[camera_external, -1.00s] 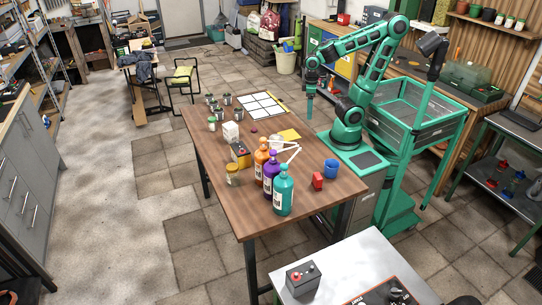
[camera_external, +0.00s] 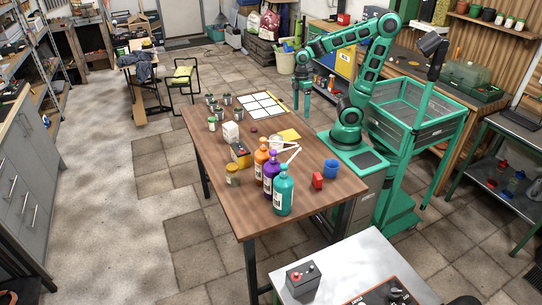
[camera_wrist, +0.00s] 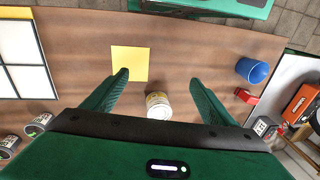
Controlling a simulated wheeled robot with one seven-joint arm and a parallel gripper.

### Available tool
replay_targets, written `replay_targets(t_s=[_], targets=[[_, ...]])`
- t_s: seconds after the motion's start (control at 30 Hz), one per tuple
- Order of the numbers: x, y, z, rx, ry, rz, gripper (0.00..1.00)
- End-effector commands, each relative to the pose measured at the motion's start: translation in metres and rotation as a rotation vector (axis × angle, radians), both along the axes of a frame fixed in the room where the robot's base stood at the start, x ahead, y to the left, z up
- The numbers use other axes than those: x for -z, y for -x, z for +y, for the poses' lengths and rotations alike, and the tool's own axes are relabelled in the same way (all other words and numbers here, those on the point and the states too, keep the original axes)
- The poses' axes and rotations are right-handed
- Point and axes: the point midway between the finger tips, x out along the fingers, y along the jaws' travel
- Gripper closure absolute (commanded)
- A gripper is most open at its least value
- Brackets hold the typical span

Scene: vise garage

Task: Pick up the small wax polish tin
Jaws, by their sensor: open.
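My gripper (camera_external: 302,113) is open and empty, above the far right edge of the brown table. In the wrist view its two fingers (camera_wrist: 159,80) are spread wide. A small flat dark-red round thing (camera_external: 253,130), possibly the wax polish tin, lies on the middle of the table, left of the gripper and lower. It does not show in the wrist view, where my gripper body covers that part. A pale can with a yellowish label (camera_wrist: 158,105) shows between the fingers, well below them; it stands beside a yellow note (camera_wrist: 130,63). No label is readable.
A white grid (camera_external: 262,105) lies at the back.

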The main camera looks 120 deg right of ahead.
Motion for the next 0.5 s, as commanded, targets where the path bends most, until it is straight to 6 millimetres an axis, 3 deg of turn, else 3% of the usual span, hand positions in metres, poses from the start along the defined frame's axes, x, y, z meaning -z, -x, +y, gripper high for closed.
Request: replay_targets(t_s=[0.27,0.5], targets=[[0.025,-0.055,0.008,-0.393,-0.221,-0.237,0.21],[0.016,-0.091,0.01,-0.634,-0.364,-0.582,0.21]])
